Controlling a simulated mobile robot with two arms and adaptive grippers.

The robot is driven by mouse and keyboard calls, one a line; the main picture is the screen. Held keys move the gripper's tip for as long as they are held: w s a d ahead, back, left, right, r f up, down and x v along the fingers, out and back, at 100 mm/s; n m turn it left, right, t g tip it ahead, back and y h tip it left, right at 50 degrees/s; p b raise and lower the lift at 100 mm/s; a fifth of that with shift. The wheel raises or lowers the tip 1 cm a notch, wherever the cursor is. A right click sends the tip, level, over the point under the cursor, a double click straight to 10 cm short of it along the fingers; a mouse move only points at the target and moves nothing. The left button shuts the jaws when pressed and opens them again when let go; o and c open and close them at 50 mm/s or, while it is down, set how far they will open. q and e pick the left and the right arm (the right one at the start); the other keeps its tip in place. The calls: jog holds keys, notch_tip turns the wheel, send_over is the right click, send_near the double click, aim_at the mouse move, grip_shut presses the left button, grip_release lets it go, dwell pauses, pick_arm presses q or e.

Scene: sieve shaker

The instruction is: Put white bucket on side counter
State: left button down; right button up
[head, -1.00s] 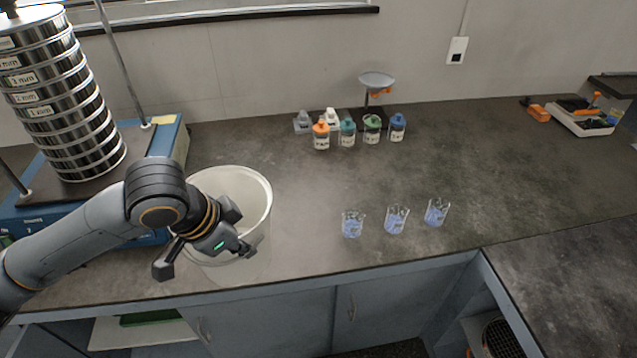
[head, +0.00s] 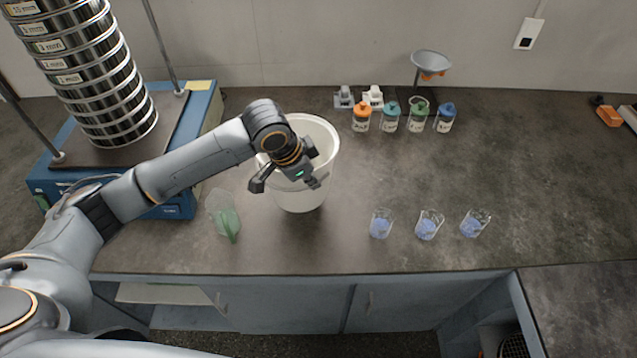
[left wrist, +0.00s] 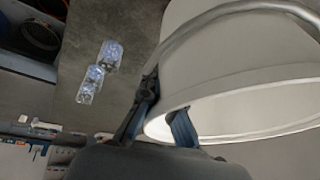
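The white bucket (head: 327,165) is upright over the counter to the right of the sieve shaker. My left gripper (head: 287,184) is at its near side, with its fingers at the rim. In the left wrist view the wall of the bucket (left wrist: 240,80) runs between the fingertips (left wrist: 165,110), and a grey curved handle shows above. I cannot tell clearly whether the bucket's base touches the counter. The side counter (head: 590,300) is at the lower right, and its visible top is bare. My right gripper is not in view.
The sieve shaker's blue base (head: 205,110) stands left. A green-tinted beaker (head: 224,215) is near the bucket. Three beakers with blue contents (head: 427,226) stand right of it. Several capped bottles (head: 390,117) and a scale-like stand (head: 431,62) are behind.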

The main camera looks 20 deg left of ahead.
pick_arm(q)
jog(key=w+f, duration=0.1)
jog(key=f, duration=0.1)
jog(key=w+f, duration=0.1)
jog(key=shift+w+d, duration=0.25)
jog(key=shift+w, duration=0.05)
notch_tip(320, 180, down, 2)
jog(key=shift+f+p, duration=0.2)
jog(key=shift+p, duration=0.7)
jog(key=shift+w+f, duration=0.1)
jog(key=shift+f, duration=0.35)
jog(key=c, duration=1.5)
grip_release()
jog(key=shift+f, duration=0.15)
jog(key=b+v, duration=0.1)
jog(key=v, duration=1.1)
jog(key=shift+r+b, duration=0.2)
jog(key=shift+b, duration=0.1)
